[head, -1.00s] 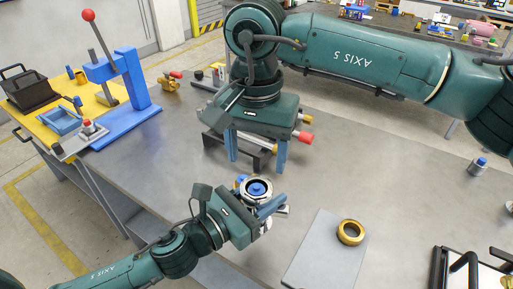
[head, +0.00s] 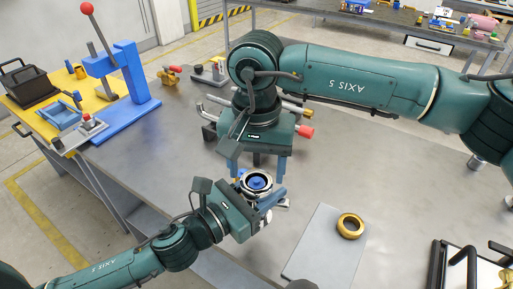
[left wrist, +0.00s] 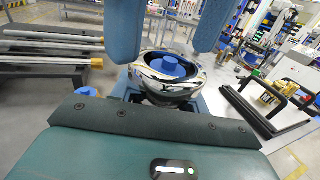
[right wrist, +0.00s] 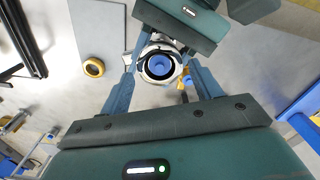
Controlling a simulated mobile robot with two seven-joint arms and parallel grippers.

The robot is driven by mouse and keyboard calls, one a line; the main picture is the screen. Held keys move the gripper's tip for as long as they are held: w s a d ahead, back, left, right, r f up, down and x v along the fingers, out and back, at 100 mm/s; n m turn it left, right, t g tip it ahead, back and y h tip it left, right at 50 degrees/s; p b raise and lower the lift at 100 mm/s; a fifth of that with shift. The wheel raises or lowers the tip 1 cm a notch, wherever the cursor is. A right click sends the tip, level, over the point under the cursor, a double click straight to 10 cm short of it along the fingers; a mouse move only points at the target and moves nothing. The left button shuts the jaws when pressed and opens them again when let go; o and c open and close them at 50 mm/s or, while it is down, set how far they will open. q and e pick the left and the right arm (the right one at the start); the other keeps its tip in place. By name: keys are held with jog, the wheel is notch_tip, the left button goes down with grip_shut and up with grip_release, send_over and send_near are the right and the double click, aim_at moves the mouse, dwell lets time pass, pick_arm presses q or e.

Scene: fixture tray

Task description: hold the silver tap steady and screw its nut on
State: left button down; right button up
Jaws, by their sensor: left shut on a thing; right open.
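The silver tap (head: 268,178) stands upright in my left gripper (head: 270,198), which is shut on it above the bench. A silver ring with a blue centre (right wrist: 160,66) tops the tap; I cannot tell if this ring is its nut. It also shows in the left wrist view (left wrist: 170,68). My right gripper (right wrist: 161,80) is open and points down, with one finger on each side of the ring and a gap to both. In the head view the right gripper (head: 260,172) is just behind and above the tap. The tap's lower part is mostly hidden.
A brass ring (head: 350,226) lies on a grey mat (head: 322,255) at the front right. Rods with red and brass ends (head: 304,131) lie behind my right gripper. A blue press (head: 130,80) stands at the left. The bench's right middle is clear.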

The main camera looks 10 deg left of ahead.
aim_at(255, 183)
jog(key=shift+f, duration=1.4)
jog(key=c, duration=0.8)
jog(key=m, duration=0.9)
jog(key=shift+m, duration=0.3)
jog(key=shift+c, duration=0.6)
jog(key=shift+s+a+r, duration=0.1)
jog(key=shift+s+a, duration=0.1)
jog(key=o, duration=1.1)
jog(key=shift+w+d, duration=0.15)
jog(key=shift+c, duration=0.2)
